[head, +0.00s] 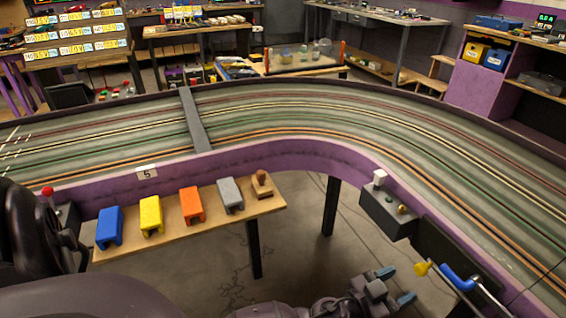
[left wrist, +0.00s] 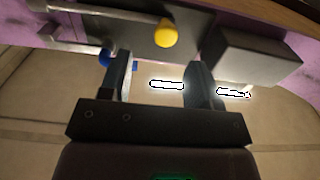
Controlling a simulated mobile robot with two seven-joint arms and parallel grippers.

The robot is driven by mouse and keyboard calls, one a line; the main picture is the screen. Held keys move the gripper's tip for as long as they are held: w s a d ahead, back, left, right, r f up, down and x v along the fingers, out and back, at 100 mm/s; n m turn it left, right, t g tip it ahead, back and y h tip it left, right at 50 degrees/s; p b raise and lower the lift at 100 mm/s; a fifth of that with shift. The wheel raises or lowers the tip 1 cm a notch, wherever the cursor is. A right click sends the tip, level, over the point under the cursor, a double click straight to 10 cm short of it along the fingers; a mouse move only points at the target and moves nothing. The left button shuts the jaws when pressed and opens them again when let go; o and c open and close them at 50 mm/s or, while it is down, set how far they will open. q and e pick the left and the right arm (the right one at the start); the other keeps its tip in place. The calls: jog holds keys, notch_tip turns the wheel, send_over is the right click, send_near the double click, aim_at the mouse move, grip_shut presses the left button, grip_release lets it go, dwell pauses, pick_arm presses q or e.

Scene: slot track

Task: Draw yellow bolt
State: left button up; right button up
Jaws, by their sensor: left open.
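The yellow bolt (head: 422,268) shows as a round yellow knob on a grey rod beside the dark panel on the track's near wall. In the left wrist view the yellow knob (left wrist: 166,32) lies just beyond the fingertips, roughly in line with the gap between them. My left gripper (head: 397,286) is open and empty, just left of the knob in the head view. Its spread fingers also show in the left wrist view (left wrist: 160,65), apart from the knob. My right gripper is not in view.
A blue handle (head: 457,278) sits right of the yellow knob, close by. A grey box (head: 388,210) with a white button and a brass knob is fixed to the wall (head: 300,158). A wooden shelf (head: 185,228) holds several coloured blocks at left. Open floor lies between.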

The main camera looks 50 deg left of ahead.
pick_arm(q)
jog(key=s+a+r+n+g+y+p, duration=0.1)
jog(key=s+a+r+g+y+p, duration=0.1)
jog(key=s+a+p, duration=0.3)
jog(key=s+a+r+n+g+y+p, duration=0.1)
jog(key=s+a+y+p, duration=0.2)
jog(key=s+a, duration=0.6)
jog(key=s+p, duration=0.2)
jog(key=s, duration=0.3)
jog(key=shift+s+a+r+g+p, duration=0.15)
jog(key=shift+s+r+g+p, duration=0.15)
jog(key=shift+r+g, duration=0.1)
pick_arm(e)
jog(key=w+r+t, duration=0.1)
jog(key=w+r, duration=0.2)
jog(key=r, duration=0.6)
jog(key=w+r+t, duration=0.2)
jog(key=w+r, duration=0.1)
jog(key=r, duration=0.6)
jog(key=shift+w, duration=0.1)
